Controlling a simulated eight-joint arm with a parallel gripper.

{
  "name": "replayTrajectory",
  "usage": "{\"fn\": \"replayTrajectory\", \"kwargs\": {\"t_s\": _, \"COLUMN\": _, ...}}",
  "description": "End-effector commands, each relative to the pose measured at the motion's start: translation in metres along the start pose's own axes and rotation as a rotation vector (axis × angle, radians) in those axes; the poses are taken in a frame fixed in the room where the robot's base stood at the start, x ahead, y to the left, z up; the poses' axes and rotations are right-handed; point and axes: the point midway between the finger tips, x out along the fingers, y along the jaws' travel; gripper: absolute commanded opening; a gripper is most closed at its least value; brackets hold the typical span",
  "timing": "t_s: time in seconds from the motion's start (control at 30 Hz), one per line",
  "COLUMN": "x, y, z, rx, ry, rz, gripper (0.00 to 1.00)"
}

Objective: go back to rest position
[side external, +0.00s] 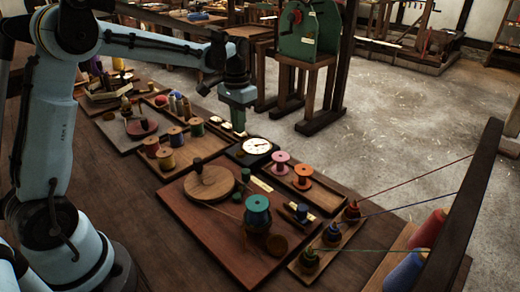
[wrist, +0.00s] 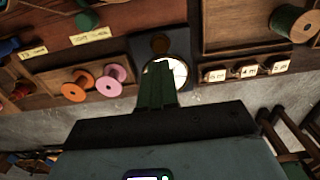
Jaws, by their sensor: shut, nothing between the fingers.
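My gripper (side external: 239,127) is shut and empty in the side external view, pointing down above the far edge of the bench. It hangs just behind and left of a round white dial (side external: 257,146) in a dark case. In the wrist view my green gripper fingers (wrist: 158,66) are together and partly cover the dial (wrist: 180,72). No spool or rope is in the gripper.
A reddish board (side external: 205,222) with a wooden disc and a teal spool (side external: 258,211) lies in front. Pink (side external: 281,160) and orange (side external: 303,174) spools stand in a tray to the right. Coloured threads run to a wooden frame (side external: 465,210). A green machine (side external: 308,30) stands behind.

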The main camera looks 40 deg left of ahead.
Motion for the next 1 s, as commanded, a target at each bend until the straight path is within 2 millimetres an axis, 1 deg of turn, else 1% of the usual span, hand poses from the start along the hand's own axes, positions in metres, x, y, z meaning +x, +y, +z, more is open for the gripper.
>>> {"fn": "replayTrajectory", "kwargs": {"t_s": 0.17, "x": -0.002, "y": 0.002, "z": 0.002, "rx": 0.001, "ry": 0.007, "rz": -0.001, "gripper": 0.0}}
{"fn": "replayTrajectory", "kwargs": {"t_s": 0.27, "x": -0.01, "y": 0.007, "z": 0.008, "rx": 0.002, "ry": 0.034, "rz": -0.006, "gripper": 0.0}}
{"fn": "replayTrajectory", "kwargs": {"t_s": 0.37, "x": -0.023, "y": 0.017, "z": 0.02, "rx": 0.002, "ry": 0.083, "rz": -0.014, "gripper": 0.0}}
{"fn": "replayTrajectory", "kwargs": {"t_s": 0.5, "x": -0.039, "y": 0.032, "z": 0.042, "rx": 0.002, "ry": 0.169, "rz": -0.024, "gripper": 0.0}}
{"fn": "replayTrajectory", "kwargs": {"t_s": 0.7, "x": -0.052, "y": 0.052, "z": 0.076, "rx": 0.002, "ry": 0.294, "rz": -0.03, "gripper": 0.0}}
{"fn": "replayTrajectory", "kwargs": {"t_s": 0.87, "x": -0.054, "y": 0.066, "z": 0.104, "rx": 0.002, "ry": 0.394, "rz": -0.028, "gripper": 0.0}}
{"fn": "replayTrajectory", "kwargs": {"t_s": 1.0, "x": -0.05, "y": 0.076, "z": 0.127, "rx": 0.002, "ry": 0.48, "rz": -0.021, "gripper": 0.0}}
